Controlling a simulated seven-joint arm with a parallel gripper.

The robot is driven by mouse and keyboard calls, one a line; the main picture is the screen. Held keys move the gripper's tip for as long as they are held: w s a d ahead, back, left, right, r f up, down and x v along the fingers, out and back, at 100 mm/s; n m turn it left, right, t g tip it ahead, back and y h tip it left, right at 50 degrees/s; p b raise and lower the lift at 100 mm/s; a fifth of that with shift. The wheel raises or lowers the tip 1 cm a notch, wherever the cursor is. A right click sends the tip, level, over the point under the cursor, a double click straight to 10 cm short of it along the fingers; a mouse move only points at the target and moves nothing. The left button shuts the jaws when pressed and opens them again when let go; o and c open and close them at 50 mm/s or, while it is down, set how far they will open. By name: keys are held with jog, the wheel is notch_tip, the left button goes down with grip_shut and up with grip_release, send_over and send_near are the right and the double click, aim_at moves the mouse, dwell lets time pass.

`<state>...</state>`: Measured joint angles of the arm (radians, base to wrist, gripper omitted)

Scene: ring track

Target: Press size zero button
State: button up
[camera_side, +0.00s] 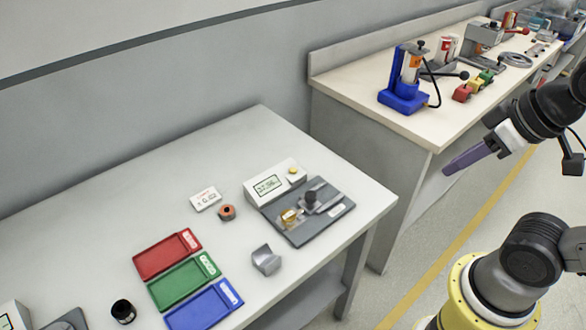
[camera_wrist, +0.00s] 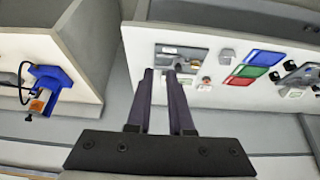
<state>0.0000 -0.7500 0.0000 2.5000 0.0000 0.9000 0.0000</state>
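A white box with a small display (camera_side: 267,186) stands at the back of a grey plate on the near table. A round yellow button (camera_side: 293,171) sits on its top right; any label on it is too small to read. The grey plate (camera_side: 325,222) in front carries a dark knob and a small brass-coloured part. My gripper (camera_side: 447,171) is in the air to the right of this table, well apart from the box and button. In the wrist view its two dark purple fingers (camera_wrist: 159,75) stand apart with an empty gap between them.
Red (camera_side: 167,254), green (camera_side: 184,282) and blue (camera_side: 204,306) trays lie on the table's left. A second bench holds a blue press (camera_side: 403,95).

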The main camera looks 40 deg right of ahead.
grip_shut()
dwell(1.4)
jog(key=w+a+r+m+t, duration=0.1)
jog(key=w+r+m+t, duration=0.2)
jog(key=w, duration=0.9)
jog(key=w+a+r+m+t, duration=0.15)
jog(key=w+r+m, duration=0.25)
jog(key=w, duration=0.8)
jog(key=w+f+m+t, duration=0.1)
jog(key=w+f, duration=0.5)
jog(key=w, duration=0.3)
notch_tip(320, 180, down, 12)
jog(key=w+a+g+y, duration=0.1)
jog(key=w+a+g, duration=0.1)
jog(key=shift+a, duration=0.4)
jog(key=shift+f, duration=0.1)
